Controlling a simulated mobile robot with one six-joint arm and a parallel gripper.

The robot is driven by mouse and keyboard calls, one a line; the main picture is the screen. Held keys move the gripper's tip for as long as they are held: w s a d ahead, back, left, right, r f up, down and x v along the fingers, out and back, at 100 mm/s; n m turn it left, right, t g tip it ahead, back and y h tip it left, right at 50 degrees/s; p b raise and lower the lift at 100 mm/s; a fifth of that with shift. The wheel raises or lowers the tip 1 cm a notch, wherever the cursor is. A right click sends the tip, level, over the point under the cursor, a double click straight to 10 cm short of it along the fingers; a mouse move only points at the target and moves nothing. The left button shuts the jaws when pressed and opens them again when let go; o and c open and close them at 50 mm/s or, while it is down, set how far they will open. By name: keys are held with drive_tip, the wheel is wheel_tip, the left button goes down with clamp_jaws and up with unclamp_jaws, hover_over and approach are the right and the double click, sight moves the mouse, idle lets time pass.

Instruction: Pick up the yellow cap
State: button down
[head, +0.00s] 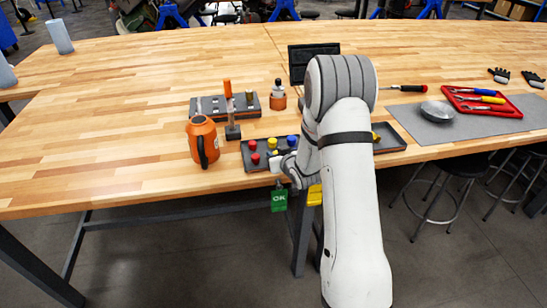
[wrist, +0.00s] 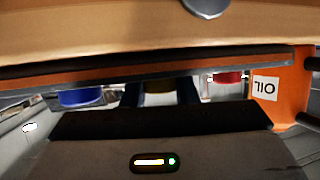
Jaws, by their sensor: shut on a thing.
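My gripper (head: 277,156) is low at the tray's front, partly hidden by my own wrist. In the wrist view, my gripper (wrist: 160,88) is shut on a dark yellowish thing between its fingers, which looks like the yellow cap (wrist: 158,86). That view is dim, and most of the cap is hidden. A blue cap (wrist: 80,97) and a red cap (wrist: 230,77) lie on either side.
An orange oil jug (head: 203,141) stands left of the tray. A tool block (head: 209,107) and an orange bottle (head: 278,95) are behind. A metal bowl (head: 437,111) and a red tool tray (head: 482,101) lie right. A green OK tag (head: 279,200) hangs at the front edge.

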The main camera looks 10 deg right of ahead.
wheel_tip(320, 180, up, 10)
drive_tip(key=shift+r+b, duration=0.1)
drive_tip(key=shift+b, duration=0.55)
drive_tip(key=c, duration=1.7)
unclamp_jaws()
clamp_jaws()
